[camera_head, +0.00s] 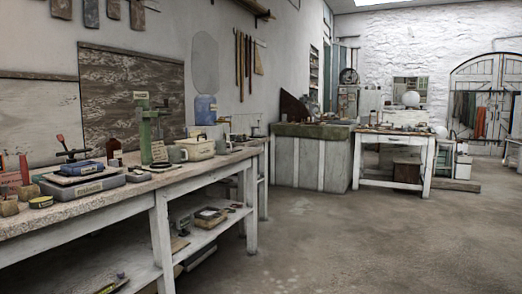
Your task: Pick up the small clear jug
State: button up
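I cannot make out a small clear jug with certainty. A bluish, see-through jug-like container (205,110) stands upright at the back of the long workbench (105,213), near the wall. A small grey cup-like vessel (178,154) stands on the same bench, right of a green upright tool (145,130); it looks opaque. Things on the far table are too small to tell apart. My gripper is not in view.
The bench top also holds a cream box (197,149), a dark bottle (114,151) and a blue box (82,168). Its lower shelf holds more items. A grey cabinet (310,163) and a white table (393,155) stand farther back. The concrete floor (370,240) is clear.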

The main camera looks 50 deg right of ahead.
aim_at(220, 145)
jog(key=z, duration=1.25)
